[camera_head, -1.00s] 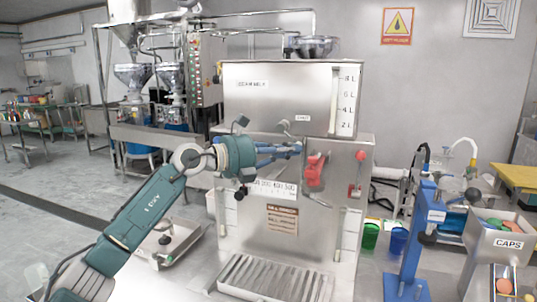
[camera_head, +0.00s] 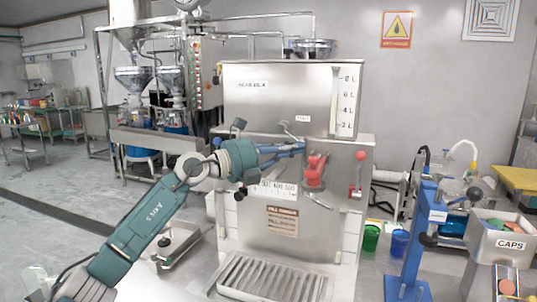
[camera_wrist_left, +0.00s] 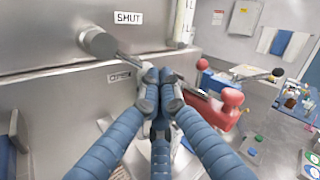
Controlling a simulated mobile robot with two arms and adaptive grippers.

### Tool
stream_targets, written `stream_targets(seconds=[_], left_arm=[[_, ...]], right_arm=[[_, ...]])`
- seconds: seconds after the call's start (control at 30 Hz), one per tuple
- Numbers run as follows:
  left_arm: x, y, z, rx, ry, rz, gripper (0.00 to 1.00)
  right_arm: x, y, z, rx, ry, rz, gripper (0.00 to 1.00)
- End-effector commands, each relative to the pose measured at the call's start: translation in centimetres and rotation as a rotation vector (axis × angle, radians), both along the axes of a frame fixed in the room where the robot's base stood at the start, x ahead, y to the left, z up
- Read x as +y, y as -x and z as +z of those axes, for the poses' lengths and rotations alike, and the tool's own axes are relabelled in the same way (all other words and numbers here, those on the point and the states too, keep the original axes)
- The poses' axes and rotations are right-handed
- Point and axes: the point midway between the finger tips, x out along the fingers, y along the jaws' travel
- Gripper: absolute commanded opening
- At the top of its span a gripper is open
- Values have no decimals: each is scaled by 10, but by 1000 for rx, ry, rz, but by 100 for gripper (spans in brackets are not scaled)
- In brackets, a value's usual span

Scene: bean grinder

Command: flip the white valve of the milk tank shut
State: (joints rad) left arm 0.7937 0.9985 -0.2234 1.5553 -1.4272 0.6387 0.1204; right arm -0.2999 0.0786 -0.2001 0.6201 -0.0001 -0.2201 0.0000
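The milk tank (camera_head: 270,85) is the steel box with the litre scale in the head view. Its valve, a pale lever (camera_head: 291,130), shows just above my left fingertips. In the left wrist view the lever's light grey knob (camera_wrist_left: 98,42) points up and left, between the SHUT label (camera_wrist_left: 128,18) and the OPEN label (camera_wrist_left: 119,77). My left gripper (camera_head: 300,148) is at the tank front, its blue fingers drawn together at the tips (camera_wrist_left: 158,88). The lever's lower end runs behind the tips; whether they touch it I cannot tell. My right gripper is not in view.
A red valve piece (camera_head: 315,171) sits close to the right of my fingertips, with a small red lever (camera_head: 357,188) beyond it. A drip grate (camera_head: 270,277) lies below. A blue press stand (camera_head: 410,240) and a CAPS bin (camera_head: 497,240) stand at the right.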

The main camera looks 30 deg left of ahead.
Motion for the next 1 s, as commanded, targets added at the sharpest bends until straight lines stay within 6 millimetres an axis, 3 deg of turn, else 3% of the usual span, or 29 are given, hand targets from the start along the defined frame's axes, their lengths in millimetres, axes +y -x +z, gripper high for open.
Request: stream_targets(seconds=[1.0], left_arm=[[-7,-2,9,-42,180,1,0]], right_arm=[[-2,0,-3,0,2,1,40]])
